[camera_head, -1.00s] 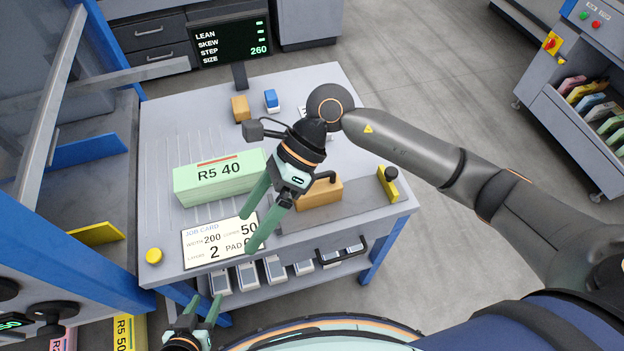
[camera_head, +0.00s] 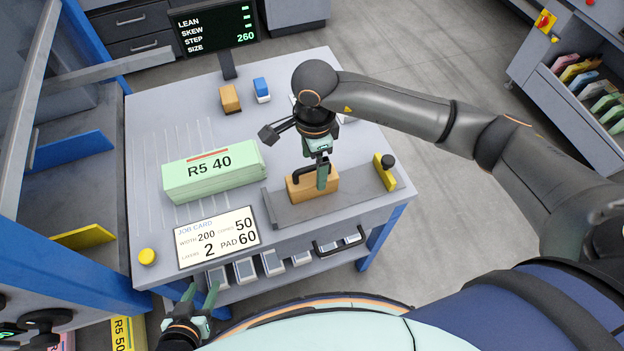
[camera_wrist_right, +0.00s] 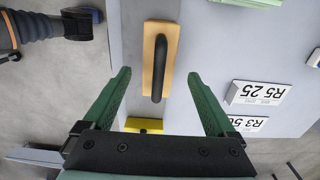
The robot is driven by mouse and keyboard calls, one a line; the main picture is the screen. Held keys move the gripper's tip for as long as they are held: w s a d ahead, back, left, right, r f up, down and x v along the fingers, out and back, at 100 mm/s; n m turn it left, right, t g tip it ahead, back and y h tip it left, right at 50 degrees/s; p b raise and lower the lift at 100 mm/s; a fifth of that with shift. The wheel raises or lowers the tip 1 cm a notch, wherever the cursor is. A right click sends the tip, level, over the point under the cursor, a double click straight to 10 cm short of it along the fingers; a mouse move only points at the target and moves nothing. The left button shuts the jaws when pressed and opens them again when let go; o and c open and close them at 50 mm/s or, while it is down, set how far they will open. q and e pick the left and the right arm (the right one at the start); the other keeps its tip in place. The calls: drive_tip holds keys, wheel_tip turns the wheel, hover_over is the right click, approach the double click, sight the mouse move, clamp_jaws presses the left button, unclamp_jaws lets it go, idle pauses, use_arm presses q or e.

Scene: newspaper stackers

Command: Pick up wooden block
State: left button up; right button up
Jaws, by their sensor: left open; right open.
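A wooden block (camera_head: 299,190) with a black handle lies on a grey strip at the front right of the table. It also shows in the right wrist view (camera_wrist_right: 149,65), with its black handle (camera_wrist_right: 158,75) on top. My right gripper (camera_head: 323,178) points down over this block, its fingers partly covering it. In the right wrist view my right gripper (camera_wrist_right: 160,76) is open, with the handle seen between the fingertips; I see no contact. My left gripper (camera_head: 201,291) is open and empty, low in front of the table's front left corner.
A green R5 40 stack (camera_head: 213,172) and a job card (camera_head: 217,238) lie left of the block. A yellow piece with a black knob (camera_head: 385,172) stands right of it. A small orange-tan block (camera_head: 230,98) and a blue-white one (camera_head: 261,90) stand behind. A blue-framed machine borders the left.

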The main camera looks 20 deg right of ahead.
sight(312, 179)
wheel_tip(312, 179, down, 5)
drive_tip(key=shift+s+a+r, duration=0.1)
drive_tip(key=shift+s+r, duration=0.05)
clamp_jaws()
idle(0.8)
